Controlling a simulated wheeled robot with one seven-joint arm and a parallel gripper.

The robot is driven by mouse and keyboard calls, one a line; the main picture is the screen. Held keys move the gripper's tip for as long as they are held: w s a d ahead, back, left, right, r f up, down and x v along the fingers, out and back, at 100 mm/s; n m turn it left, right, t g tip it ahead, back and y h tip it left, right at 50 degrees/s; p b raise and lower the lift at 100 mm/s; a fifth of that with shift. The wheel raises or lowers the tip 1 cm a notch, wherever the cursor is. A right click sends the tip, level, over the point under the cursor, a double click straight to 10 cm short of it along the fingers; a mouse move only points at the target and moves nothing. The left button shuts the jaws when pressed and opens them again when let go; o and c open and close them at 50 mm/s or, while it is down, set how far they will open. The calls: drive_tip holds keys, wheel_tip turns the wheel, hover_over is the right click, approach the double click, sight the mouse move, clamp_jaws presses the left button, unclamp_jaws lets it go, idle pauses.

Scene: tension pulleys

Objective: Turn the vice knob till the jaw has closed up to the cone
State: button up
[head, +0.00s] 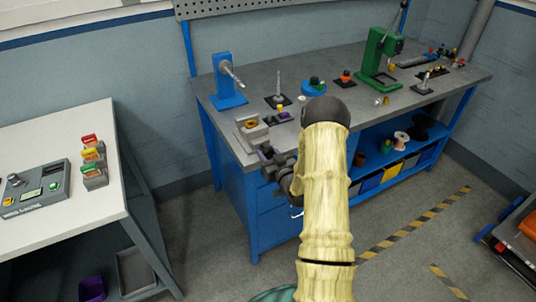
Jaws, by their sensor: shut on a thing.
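The small grey vice (254,135) sits at the near left corner of the grey workbench top. A small orange-brown piece (251,124), which looks like the cone, stands between its jaws; the gap to the moving jaw is too small to tell. My gripper (267,162) is at the bench's front edge, just in front of the vice. My yellow arm reaches in from the bottom and covers part of the bench's front.
On the workbench (330,105) stand a blue stand (228,88), a green press (378,60) and several small parts on dark plates. A white table (75,190) with a control box (35,188) is at the left. Floor shows between them.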

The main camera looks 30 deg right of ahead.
drive_tip(key=shift+f+m, duration=0.1)
drive_tip(key=shift+m, duration=0.2)
drive_tip(key=shift+m+b, duration=0.95)
drive_tip(key=shift+m, duration=1.65)
drive_tip(key=o, duration=1)
